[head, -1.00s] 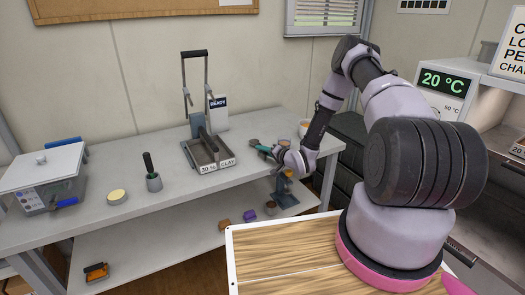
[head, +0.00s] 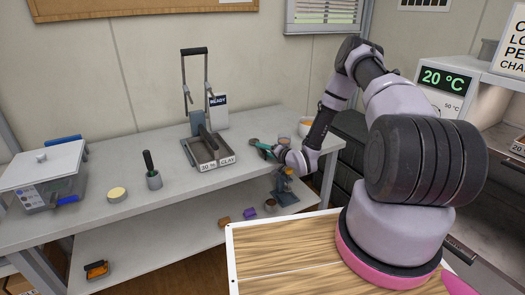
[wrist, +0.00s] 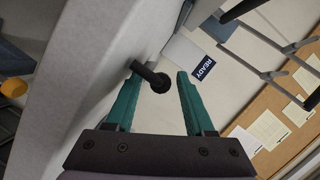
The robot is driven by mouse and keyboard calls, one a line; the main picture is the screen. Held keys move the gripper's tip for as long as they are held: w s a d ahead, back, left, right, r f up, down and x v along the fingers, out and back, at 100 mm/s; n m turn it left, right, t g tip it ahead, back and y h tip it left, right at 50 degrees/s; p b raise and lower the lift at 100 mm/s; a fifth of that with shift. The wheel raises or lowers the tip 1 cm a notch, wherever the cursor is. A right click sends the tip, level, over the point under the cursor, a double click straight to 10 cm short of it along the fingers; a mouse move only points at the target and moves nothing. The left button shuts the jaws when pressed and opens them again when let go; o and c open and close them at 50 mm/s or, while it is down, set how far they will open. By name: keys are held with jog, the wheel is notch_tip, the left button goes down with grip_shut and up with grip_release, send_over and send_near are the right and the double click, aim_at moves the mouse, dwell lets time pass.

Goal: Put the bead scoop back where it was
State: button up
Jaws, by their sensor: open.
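My gripper (head: 261,147) is over the right part of the grey table (head: 85,222), pointing left. In the wrist view its two teal fingers (wrist: 160,76) are apart. A short dark handle with a round end (wrist: 152,79) shows between the fingertips. It looks like the handle of the bead scoop, but its bowl is not clear. I cannot tell whether the fingers touch it. An open pot with orange contents (head: 305,126) stands just behind my gripper. A second small pot (head: 284,143) is beside it, partly hidden by my wrist.
Small blocks lie on the lower shelf (head: 165,250).

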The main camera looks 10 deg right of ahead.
jog(key=v, duration=1)
jog(key=w+d+r+n+g+h, duration=0.1)
jog(key=w+d+r+h, duration=0.15)
jog(key=r, duration=0.45)
jog(key=w+d+r+n+g+h, duration=0.2)
jog(key=d+r, duration=0.2)
jog(key=r, duration=0.3)
jog(key=s+d+r+g+h, duration=0.1)
jog(key=s+r+h, duration=0.15)
jog(key=r, duration=0.55)
jog(key=s+d+r+h, duration=0.1)
jog(key=s+r, duration=0.3)
jog(key=r, duration=0.4)
jog(key=s+a+r, duration=0.2)
jog(key=s+r, duration=0.3)
jog(key=s, duration=0.4)
jog(key=s+a+r+g+y, duration=0.1)
jog(key=s+a+r, duration=0.1)
jog(key=s+r, duration=0.4)
jog(key=s+a+r+m+g+y, duration=0.1)
jog(key=s+a+r, duration=0.2)
jog(key=s, duration=1)
notch_tip(320, 180, up, 3)
jog(key=shift+s+f, duration=0.1)
jog(key=shift+s, duration=0.3)
